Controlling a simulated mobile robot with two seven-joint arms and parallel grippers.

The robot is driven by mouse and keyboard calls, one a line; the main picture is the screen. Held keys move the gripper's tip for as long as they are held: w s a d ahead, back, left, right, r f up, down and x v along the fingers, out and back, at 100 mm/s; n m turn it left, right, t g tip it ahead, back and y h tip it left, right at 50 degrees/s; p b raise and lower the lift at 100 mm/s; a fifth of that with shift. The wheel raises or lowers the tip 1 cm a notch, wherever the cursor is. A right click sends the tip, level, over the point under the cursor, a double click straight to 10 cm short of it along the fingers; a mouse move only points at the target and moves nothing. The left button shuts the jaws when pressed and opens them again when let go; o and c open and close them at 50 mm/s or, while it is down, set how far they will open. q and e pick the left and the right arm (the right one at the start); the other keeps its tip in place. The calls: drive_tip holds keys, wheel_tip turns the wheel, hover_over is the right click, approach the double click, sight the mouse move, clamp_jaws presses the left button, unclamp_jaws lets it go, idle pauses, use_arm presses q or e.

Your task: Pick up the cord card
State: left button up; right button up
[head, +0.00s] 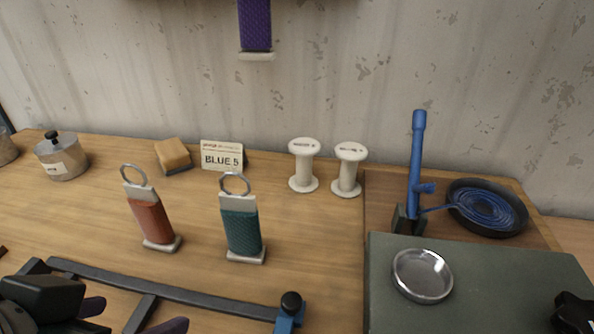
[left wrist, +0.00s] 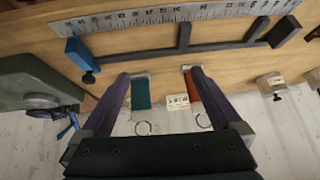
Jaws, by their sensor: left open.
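A small cream card lettered BLUE 5 (head: 221,157) stands upright at the back of the wooden bench, near the wall; it is the only card I can make out as the cord card. It also shows in the left wrist view (left wrist: 178,102), between the two finger lines and beyond the tags. My left gripper (head: 132,314) is at the front left, partly cut off by the frame, well short of the card. In the left wrist view its purple fingers (left wrist: 158,77) are spread with nothing held between them. My right gripper is not clearly seen.
An orange tag (head: 151,219) and a teal tag (head: 242,232) with rings stand before the card. A sponge block (head: 173,155) is left of it, two white spools (head: 304,166) right. A dark rail (head: 180,293) crosses the front; a green-topped block (head: 490,270) is at right.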

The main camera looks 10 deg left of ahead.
sight(234, 218)
use_arm(q)
drive_tip(key=w+d+t+b, duration=0.1)
drive_tip(key=w+t, duration=0.1)
drive_tip(key=w, duration=0.1)
drive_tip(key=w+d+t+b, duration=0.1)
drive_tip(key=w+d+t, duration=0.1)
drive_tip(key=w, duration=0.2)
drive_tip(key=w+d+t+b, duration=0.1)
drive_tip(key=w+t+b, duration=0.1)
drive_tip(key=w, duration=0.1)
drive_tip(key=shift+w+d+f, duration=0.1)
drive_tip(key=shift+w+d, duration=0.1)
drive_tip(key=shift+d, duration=0.2)
drive_tip(key=x, duration=0.4)
drive_tip(key=shift+w+d+r, duration=0.15)
drive_tip(key=shift+d+r, duration=0.05)
drive_tip(key=shift+d, duration=0.05)
drive_tip(key=shift+b+x, duration=0.8)
drive_tip(key=shift+x, duration=2.15)
drive_tip(key=shift+d, duration=0.2)
drive_tip(key=shift+c, duration=0.3)
